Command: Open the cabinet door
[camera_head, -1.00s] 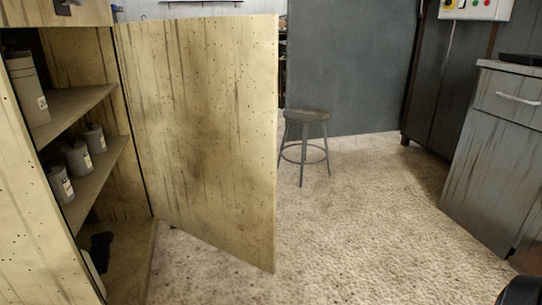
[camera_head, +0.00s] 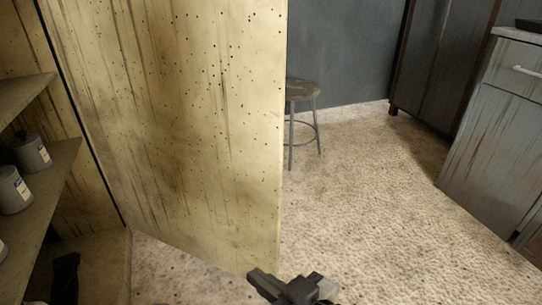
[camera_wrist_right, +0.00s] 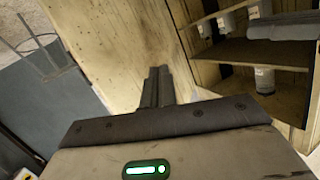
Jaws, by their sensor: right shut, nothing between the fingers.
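The cabinet door (camera_head: 190,130) is a worn, yellowish wooden panel, swung wide open on its left-hand hinge side. The cabinet (camera_head: 85,150) is open at the left, with its shelves showing. My right gripper (camera_head: 262,280) is at the bottom of the head view, by the lower free corner of the door. In the right wrist view its fingers (camera_wrist_right: 157,85) are together and empty, pointing at the door's wooden face (camera_wrist_right: 115,50). Whether they touch the door cannot be told.
Several grey containers (camera_head: 32,153) stand on the cabinet shelves. A round stool (camera_head: 302,90) stands behind the door's free edge. A grey drawer cabinet (camera_head: 490,140) is at the right. The pale floor (camera_head: 390,220) between is clear.

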